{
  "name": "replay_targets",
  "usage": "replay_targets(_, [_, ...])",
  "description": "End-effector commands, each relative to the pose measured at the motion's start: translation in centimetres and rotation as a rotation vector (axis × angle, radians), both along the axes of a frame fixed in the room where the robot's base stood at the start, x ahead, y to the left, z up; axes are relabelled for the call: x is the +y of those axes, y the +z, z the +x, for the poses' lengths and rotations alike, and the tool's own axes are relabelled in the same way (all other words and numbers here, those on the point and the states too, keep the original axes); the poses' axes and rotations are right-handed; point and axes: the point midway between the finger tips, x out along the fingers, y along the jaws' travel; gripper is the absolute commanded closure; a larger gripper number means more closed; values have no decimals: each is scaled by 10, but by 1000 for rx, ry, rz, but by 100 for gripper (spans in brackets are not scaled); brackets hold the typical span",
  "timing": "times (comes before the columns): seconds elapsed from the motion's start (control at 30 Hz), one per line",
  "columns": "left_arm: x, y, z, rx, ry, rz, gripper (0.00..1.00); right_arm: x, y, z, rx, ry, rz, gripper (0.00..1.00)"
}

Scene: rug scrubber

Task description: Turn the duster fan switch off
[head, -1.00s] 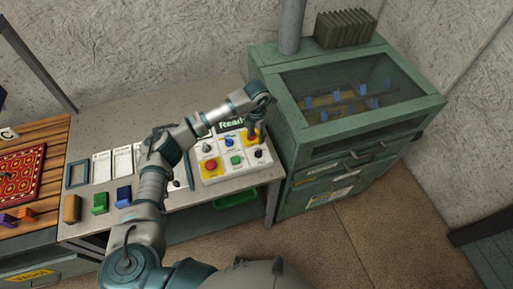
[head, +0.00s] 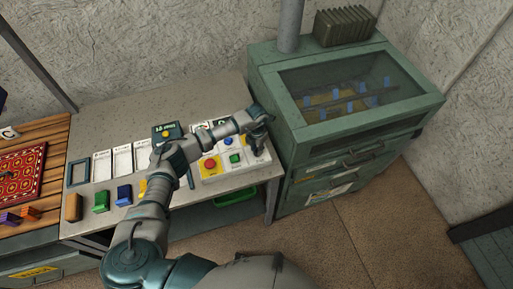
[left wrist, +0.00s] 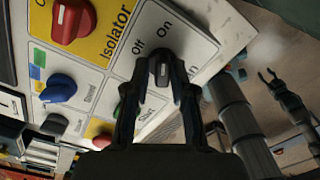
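The control panel (head: 212,176) stands at the right end of the bench, with several coloured knobs and buttons. In the left wrist view, a black knob (left wrist: 162,68) sits on a white plate marked Off and On; the word below it is partly hidden and ends in "an". My left gripper (left wrist: 160,72) has one dark finger on each side of this knob. I cannot tell whether the fingers press on it. In the head view, my left gripper (head: 258,144) reaches down at the panel's right side and hides part of it.
Close to the gripper are the red isolator knob (left wrist: 74,20) on yellow and a blue knob (left wrist: 58,89). A green cabinet (head: 335,125) with a glass top stands just right of the bench. Colored blocks and frames lie on the bench at left.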

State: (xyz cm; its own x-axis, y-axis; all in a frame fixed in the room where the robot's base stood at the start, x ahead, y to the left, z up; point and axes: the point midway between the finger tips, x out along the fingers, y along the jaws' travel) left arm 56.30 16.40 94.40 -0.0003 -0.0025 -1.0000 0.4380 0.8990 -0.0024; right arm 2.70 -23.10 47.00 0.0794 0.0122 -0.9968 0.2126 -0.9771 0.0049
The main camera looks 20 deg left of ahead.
Motion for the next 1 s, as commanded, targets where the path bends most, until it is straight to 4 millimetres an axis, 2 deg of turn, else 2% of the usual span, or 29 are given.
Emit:
replay_targets(0.03, [0,0,0,0,0,0,96,0,0,3,-4,1,0,60])
replay_targets(0.07, [0,0,0,0,0,1,100,-1,0,4,-5,1,-1,60])
replay_targets(0.57, [0,1,1,-3,71,-4,100,-14,0,6,-10,1,-16,60])
replay_targets(1.0, [1,2,2,-2,432,-3,100,-12,2,6,-8,0,-14,60])
